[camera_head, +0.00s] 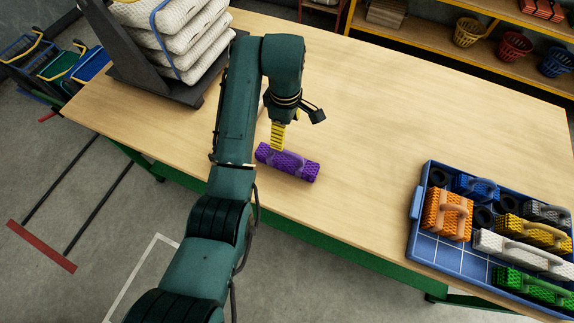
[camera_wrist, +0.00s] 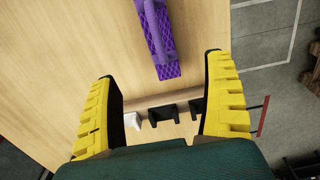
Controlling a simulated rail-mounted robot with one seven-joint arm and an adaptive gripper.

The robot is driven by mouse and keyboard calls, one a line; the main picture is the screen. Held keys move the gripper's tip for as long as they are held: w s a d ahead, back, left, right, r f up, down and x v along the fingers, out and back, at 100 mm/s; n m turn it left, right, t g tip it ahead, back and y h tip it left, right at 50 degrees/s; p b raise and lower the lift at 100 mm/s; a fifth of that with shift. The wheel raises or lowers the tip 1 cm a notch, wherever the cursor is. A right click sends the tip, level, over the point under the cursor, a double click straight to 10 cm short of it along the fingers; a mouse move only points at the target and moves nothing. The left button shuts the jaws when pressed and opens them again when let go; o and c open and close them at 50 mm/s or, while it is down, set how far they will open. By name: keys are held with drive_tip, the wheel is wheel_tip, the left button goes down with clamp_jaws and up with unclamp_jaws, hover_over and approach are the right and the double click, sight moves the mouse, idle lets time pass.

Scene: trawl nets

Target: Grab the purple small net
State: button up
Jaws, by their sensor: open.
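The purple small net (camera_head: 287,162) is a short textured bundle with a lighter purple handle. It lies alone on the wooden table near its front edge. In the wrist view the purple net (camera_wrist: 160,40) is at the top centre, beyond the fingertips and partly cut off by the frame edge. My gripper (camera_head: 277,148) points down at the net's upper left side in the head view. In the wrist view its yellow fingers (camera_wrist: 165,90) are spread wide with nothing between them. Whether a finger touches the net cannot be told.
A blue tray (camera_head: 416,205) with orange, blue, yellow, white, grey and green nets stands at the right. Stacked white sacks (camera_head: 180,40) stand on a dark stand at the upper left. The wooden table (camera_head: 390,110) is clear between them. Shelves with baskets (camera_head: 515,46) are behind.

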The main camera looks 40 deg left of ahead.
sight(286, 153)
wheel_tip(286, 153, down, 10)
drive_tip(key=b, duration=0.8)
wheel_tip(286, 153, down, 6)
drive_tip(key=b, duration=0.3)
drive_tip(key=shift+w, duration=0.15)
drive_tip(key=c, duration=1.5)
